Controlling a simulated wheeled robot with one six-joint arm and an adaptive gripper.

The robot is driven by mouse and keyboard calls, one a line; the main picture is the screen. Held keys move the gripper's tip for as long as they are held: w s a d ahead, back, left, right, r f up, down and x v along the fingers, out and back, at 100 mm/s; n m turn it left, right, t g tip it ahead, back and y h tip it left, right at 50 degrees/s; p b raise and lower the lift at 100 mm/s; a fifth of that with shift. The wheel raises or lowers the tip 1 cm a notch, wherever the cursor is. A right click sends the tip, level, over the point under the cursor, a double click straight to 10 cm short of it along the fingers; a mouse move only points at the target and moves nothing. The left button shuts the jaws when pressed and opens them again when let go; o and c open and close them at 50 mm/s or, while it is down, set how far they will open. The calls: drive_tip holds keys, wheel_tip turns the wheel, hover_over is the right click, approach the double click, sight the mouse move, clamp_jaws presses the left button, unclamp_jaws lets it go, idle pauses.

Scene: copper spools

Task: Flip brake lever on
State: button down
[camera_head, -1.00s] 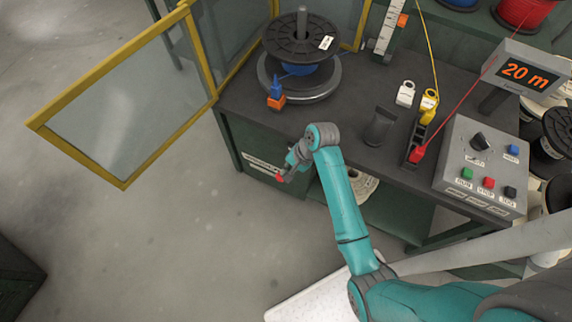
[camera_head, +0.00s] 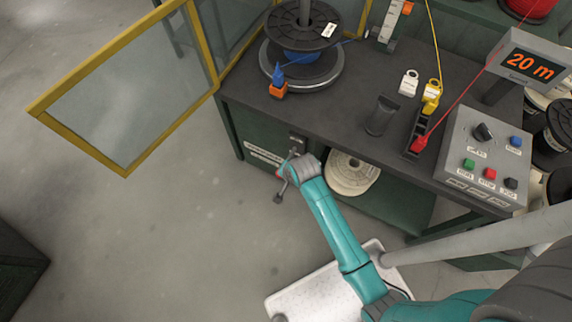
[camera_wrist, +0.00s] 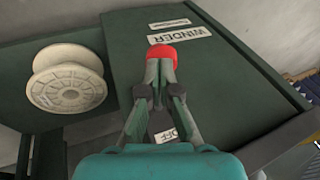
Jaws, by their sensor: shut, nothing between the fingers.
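The brake lever's red knob (camera_wrist: 161,53) shows in the wrist view, just beyond my fingertips, in front of the green winder panel. My gripper (camera_wrist: 160,72) is shut and empty, its tips close to or touching the knob; I cannot tell which. The lever's shaft is hidden behind the fingers. An "OFF" label (camera_wrist: 165,135) shows between the finger links.
A "WINDER" label (camera_wrist: 180,37) is on the panel. A cream spool (camera_wrist: 68,78) sits on the shelf left of the panel in the wrist view. The bench top (camera_head: 345,105) is above my gripper. A yellow-framed guard door (camera_head: 125,100) stands open at left.

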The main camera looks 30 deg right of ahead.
wheel_tip(320, 180, down, 7)
drive_tip(key=t+h, duration=0.1)
drive_tip(key=shift+s+a+r+n+h, duration=0.2)
drive_tip(key=shift+n+h, duration=0.1)
drive_tip(key=shift+h, duration=0.1)
drive_tip(key=shift+d+f, duration=0.1)
drive_tip(key=shift+f, duration=0.05)
idle(0.4)
